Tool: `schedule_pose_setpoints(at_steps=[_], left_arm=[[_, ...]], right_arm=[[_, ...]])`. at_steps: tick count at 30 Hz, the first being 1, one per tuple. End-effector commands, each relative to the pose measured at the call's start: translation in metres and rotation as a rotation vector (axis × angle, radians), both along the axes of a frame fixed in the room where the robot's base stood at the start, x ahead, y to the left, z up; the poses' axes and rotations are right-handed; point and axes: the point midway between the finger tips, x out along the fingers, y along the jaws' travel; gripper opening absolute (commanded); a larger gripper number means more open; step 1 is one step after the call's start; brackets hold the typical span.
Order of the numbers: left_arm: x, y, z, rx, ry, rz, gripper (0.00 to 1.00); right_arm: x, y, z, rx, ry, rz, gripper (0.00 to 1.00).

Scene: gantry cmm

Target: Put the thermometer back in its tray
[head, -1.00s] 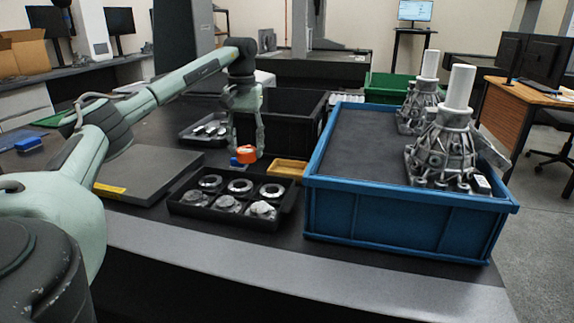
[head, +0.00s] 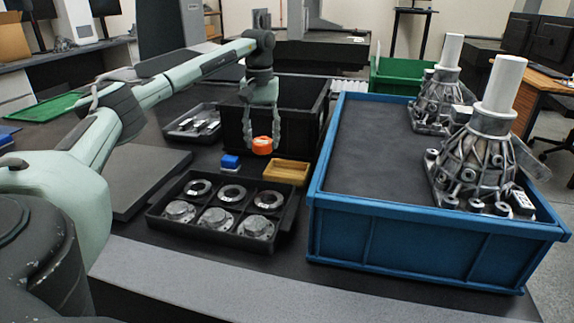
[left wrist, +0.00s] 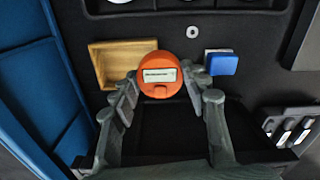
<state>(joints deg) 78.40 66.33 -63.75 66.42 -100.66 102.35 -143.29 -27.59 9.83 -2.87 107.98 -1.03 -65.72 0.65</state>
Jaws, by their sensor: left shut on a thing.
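The orange thermometer (head: 262,146) is held in my left gripper (head: 262,141), above the table by the black bin. In the left wrist view the thermometer (left wrist: 160,90) shows its small pale display between the fingers (left wrist: 160,80). A small tan tray (head: 304,164) lies on the table, to the right of and below the thermometer in the head view. In the left wrist view this tray (left wrist: 95,62) is left of the thermometer and looks empty. My right gripper is out of view.
A blue block (head: 230,162) sits left of the thermometer. A black tray (head: 226,240) of metal rings lies in front. A black bin (head: 318,112) is behind. A large blue crate (head: 420,245) with metal castings (head: 472,165) stands right of the tan tray.

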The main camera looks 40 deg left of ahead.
Motion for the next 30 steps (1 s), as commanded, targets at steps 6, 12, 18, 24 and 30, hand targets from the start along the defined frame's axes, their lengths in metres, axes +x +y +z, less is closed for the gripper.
schedule_pose_setpoints(at_steps=[6,12,18,24,30], left_arm=[[0.034,-0.033,-0.028,-0.001,0.002,-0.002,0.10],[0.046,-0.044,-0.039,0.000,0.000,0.002,0.10],[0.046,-0.045,-0.059,0.000,0.003,0.002,0.10],[0.046,-0.045,-0.079,0.000,0.000,0.002,0.10],[0.046,-0.045,-0.079,0.000,0.000,0.001,0.10]], right_arm=[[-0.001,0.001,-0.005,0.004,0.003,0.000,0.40],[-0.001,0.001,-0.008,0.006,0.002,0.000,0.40],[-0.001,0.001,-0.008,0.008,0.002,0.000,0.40],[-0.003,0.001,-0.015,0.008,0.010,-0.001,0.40],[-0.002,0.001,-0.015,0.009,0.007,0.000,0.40]])
